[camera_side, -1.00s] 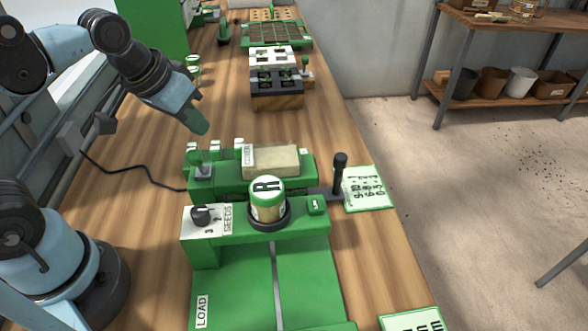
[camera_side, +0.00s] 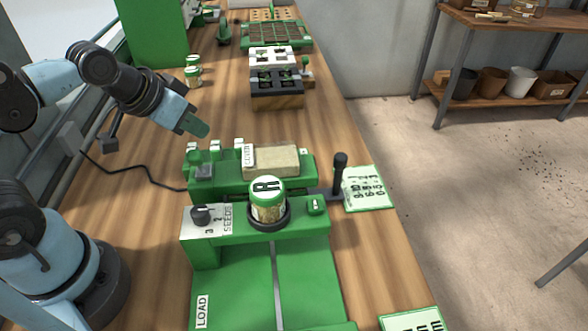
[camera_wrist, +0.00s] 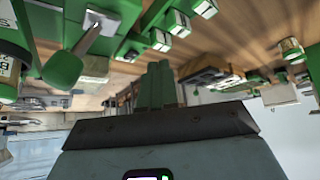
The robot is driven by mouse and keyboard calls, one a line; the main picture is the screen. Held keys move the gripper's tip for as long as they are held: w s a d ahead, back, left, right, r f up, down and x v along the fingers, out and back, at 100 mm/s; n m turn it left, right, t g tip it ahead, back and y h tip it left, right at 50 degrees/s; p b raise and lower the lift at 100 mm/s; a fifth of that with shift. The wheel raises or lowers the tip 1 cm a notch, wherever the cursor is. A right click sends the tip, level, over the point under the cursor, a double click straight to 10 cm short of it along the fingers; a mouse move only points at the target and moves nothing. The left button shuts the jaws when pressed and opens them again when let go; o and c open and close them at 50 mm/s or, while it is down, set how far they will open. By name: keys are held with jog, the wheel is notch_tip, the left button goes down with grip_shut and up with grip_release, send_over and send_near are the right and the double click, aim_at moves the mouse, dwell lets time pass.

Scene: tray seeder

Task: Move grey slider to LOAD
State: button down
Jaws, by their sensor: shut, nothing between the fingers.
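My gripper (camera_side: 203,130) is shut and empty, above the table just behind the green seeder (camera_side: 255,220). Its closed green fingers show in the wrist view (camera_wrist: 160,86). A LOAD label (camera_side: 202,311) is on the left of the seeder's front bed. A grey strip (camera_side: 277,290) runs along the middle of that bed. I cannot tell which grey part is the slider. My gripper touches none of them.
A seed jar (camera_side: 267,202), a SEEDS dial (camera_side: 202,214) and an upright black handle (camera_side: 340,172) are on the seeder. A beige block (camera_side: 271,161) sits at its back. A dark tray block (camera_side: 277,88) stands further back. Open table lies between.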

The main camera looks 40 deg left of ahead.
jog(key=c, duration=1.8)
grip_release()
jog(key=shift+c, duration=0.2)
jog(key=shift+o, duration=1.2)
jog(key=shift+w, duration=0.1)
jog(key=o, duration=0.7)
jog(key=shift+g, duration=0.6)
jog(key=w+d+r, duration=0.2)
jog(key=r, duration=0.1)
jog(key=shift+w+d+r, duration=0.2)
jog(key=shift+w, duration=0.15)
notch_tip(320, 180, up, 4)
jog(key=g, duration=0.6)
send_over(341, 155)
notch_tip(341, 155, down, 11)
jog(key=shift+f, duration=0.1)
jog(key=shift+c, duration=0.4)
grip_shut()
